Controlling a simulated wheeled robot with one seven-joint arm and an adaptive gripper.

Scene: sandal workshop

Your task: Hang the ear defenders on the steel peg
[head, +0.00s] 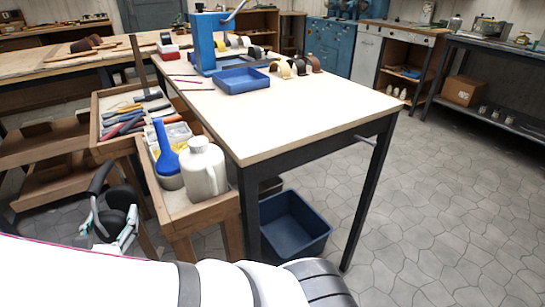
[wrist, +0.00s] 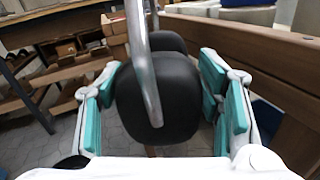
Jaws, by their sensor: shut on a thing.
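The ear defenders (head: 120,197) are black and hang between the fingers of my gripper (head: 112,222), at the lower left of the head view. In the wrist view a rounded black cup (wrist: 157,95) fills the middle, with a second cup partly behind it and a curved grey band across the front. The teal-padded fingers of my gripper (wrist: 160,108) stand on both sides of the cup, shut on the ear defenders. The steel peg (head: 365,140) is a short pale rod at the right side of the workbench, below its top. It does not show in the wrist view.
The workbench (head: 300,115) stands ahead, with a blue tray (head: 242,80) on it. A wooden side trolley (head: 190,213) with a white jug (head: 203,168) is close to my gripper. A blue bin (head: 295,225) sits under the bench. The floor right of the bench is clear.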

